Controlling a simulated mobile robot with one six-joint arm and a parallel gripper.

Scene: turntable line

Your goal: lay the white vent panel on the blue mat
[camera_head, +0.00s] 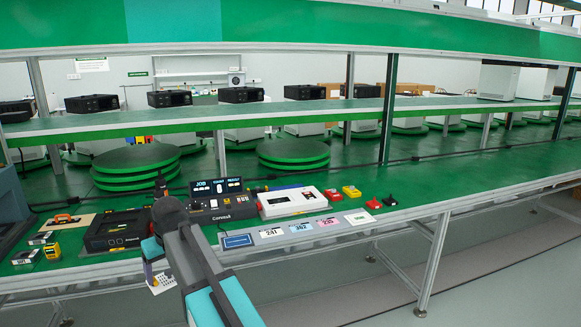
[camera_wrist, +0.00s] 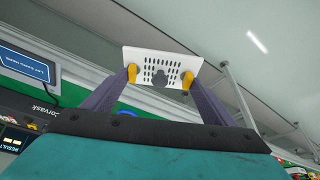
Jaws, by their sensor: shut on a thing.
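The white vent panel (camera_wrist: 160,58), a flat plate with rows of dark slots and holes, is held between the two yellow-tipped fingers of my gripper (camera_wrist: 159,77) in the wrist view. In the head view the panel (camera_head: 162,284) shows small and partly hidden, below my arm near the bench's front edge. The blue mat (camera_head: 237,241), a small blue rectangle with a pale border, lies on the bench to the right of my gripper (camera_head: 154,268). The mat (camera_wrist: 28,66) also shows at the left of the wrist view, apart from the panel, with white lettering on it.
Numbered cards (camera_head: 271,232) lie in a row right of the mat. Behind them stand a white device (camera_head: 290,202) and a dark console with a display (camera_head: 215,187). The bench's right part is clear.

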